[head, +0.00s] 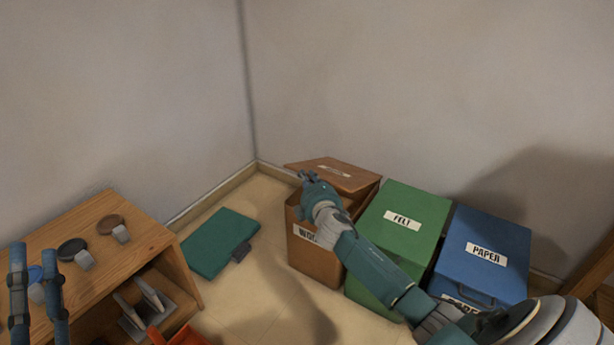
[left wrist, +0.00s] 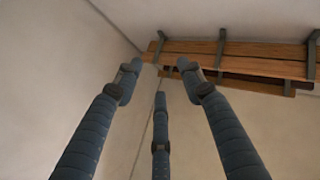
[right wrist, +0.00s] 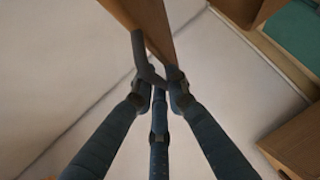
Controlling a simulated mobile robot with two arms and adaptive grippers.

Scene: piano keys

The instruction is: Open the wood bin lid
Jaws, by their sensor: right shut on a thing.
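The brown wood bin (head: 318,262) stands on the floor left of the green bin, its front label partly covered by my right arm. Its brown lid (head: 352,180) is raised at the front and tilted up, with a gap above the box. My right gripper (head: 308,180) is at the lid's front edge. In the right wrist view, its fingers (right wrist: 158,85) are shut on the grey lid handle (right wrist: 143,60), beside the lid's brown board (right wrist: 150,22). My left gripper (head: 33,255) is open and empty above the wooden shelf; its spread fingers show in the left wrist view (left wrist: 160,75).
A green FELT bin (head: 400,242) and a blue PAPER bin (head: 490,235) stand right of the wood bin, both lids down. A wooden shelf (head: 140,232) with round items is at left. A teal mat (head: 215,240) lies on the floor. The wall is close behind the bins.

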